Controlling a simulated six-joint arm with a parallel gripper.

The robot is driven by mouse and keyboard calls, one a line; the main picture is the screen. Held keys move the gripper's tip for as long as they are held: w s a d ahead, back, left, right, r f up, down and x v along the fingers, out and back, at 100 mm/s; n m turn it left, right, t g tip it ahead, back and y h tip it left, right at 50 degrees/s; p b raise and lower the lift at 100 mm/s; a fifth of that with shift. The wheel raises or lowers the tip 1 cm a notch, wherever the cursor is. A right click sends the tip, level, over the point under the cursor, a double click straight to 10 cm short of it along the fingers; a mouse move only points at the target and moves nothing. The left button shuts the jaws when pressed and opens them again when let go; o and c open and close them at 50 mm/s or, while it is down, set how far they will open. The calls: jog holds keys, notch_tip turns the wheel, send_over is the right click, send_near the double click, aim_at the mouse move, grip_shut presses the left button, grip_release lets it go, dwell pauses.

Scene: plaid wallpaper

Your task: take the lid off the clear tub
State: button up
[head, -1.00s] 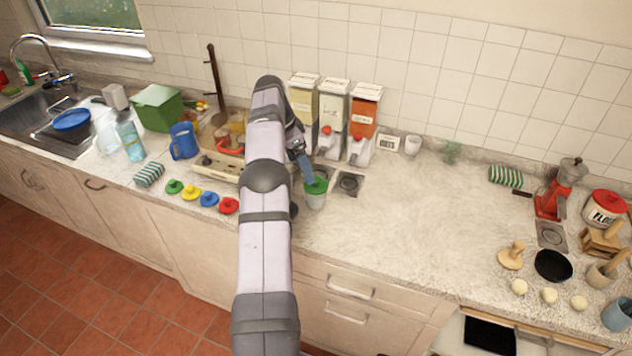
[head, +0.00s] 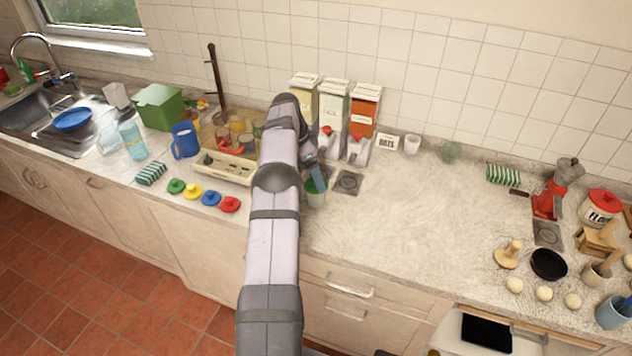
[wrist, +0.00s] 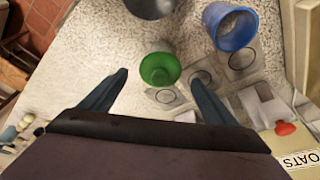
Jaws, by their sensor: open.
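A small pale tub (head: 316,198) with green at its top stands on the counter beside my arm. In the wrist view its round green top (wrist: 160,69) lies between and beyond my fingertips; whether this is a separate lid is hard to tell. My gripper (wrist: 157,78) is open, with one dark blue finger on each side of the green top and nothing held. In the head view a blue finger crosses in front of part of the tub. I cannot tell whether it touches.
Three dispensers (head: 333,108) stand against the wall behind. A blue cup (wrist: 230,28) is near the tub in the wrist view. Several coloured knobbed lids (head: 210,198) lie at the front left. The counter right of the tub (head: 420,215) is mostly clear.

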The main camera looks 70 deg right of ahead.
jog(key=shift+p+x, duration=0.5)
jog(key=shift+x, duration=0.85)
jog(key=c, duration=1.1)
jog(key=shift+r, duration=0.15)
jog(key=shift+d+r+b, duration=0.1)
jog(key=shift+r+b, duration=0.2)
jog(key=shift+b, duration=0.05)
notch_tip(320, 180, up, 8)
jog(key=shift+f+p, duration=0.1)
jog(key=shift+p, duration=0.7)
jog(key=shift+r+p, duration=0.65)
jog(key=shift+p, duration=0.05)
